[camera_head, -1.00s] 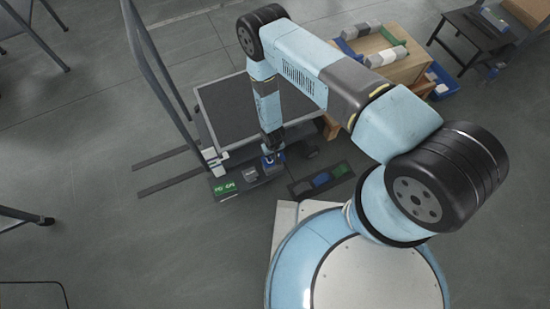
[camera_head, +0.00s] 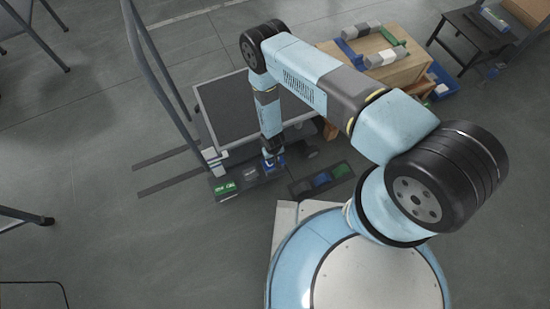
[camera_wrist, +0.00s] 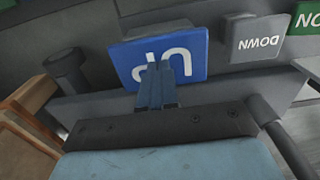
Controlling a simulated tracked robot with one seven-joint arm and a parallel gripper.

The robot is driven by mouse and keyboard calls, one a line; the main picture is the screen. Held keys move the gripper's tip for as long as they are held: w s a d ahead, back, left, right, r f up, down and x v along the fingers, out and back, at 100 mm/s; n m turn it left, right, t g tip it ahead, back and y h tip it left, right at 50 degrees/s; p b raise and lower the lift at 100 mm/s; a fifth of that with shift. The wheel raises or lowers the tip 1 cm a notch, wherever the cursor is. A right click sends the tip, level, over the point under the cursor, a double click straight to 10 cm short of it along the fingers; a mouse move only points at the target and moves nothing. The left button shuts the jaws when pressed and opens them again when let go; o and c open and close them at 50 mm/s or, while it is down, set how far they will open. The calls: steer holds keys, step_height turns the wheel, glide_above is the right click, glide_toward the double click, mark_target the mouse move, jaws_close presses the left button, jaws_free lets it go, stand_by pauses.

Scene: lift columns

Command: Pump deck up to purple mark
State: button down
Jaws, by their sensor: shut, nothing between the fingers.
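The deck (camera_head: 232,112), a dark flat panel with a pale rim, sits beside the lift's grey upright frame (camera_head: 165,80) in the head view. At its near edge is a row of pedals. The blue pedal marked UP (camera_wrist: 185,55) fills the upper middle of the wrist view, upside down. The grey DOWN pedal (camera_wrist: 258,40) is right of it. My gripper (camera_wrist: 164,66) is shut and empty, its fingertips over the UP pedal's face; whether they touch cannot be told. In the head view my gripper (camera_head: 271,154) partly hides that pedal. I see no purple mark.
A green pedal or label (camera_head: 226,187) is at the row's left end. A dark tray (camera_head: 321,181) with blue and green pieces lies right of the row. A wooden table (camera_head: 400,66) with blocks stands behind.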

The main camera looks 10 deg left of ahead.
steer(key=shift+f, duration=0.45)
steer(key=shift+r, duration=3.15)
steer(key=shift+f, duration=0.1)
stand_by(1.0)
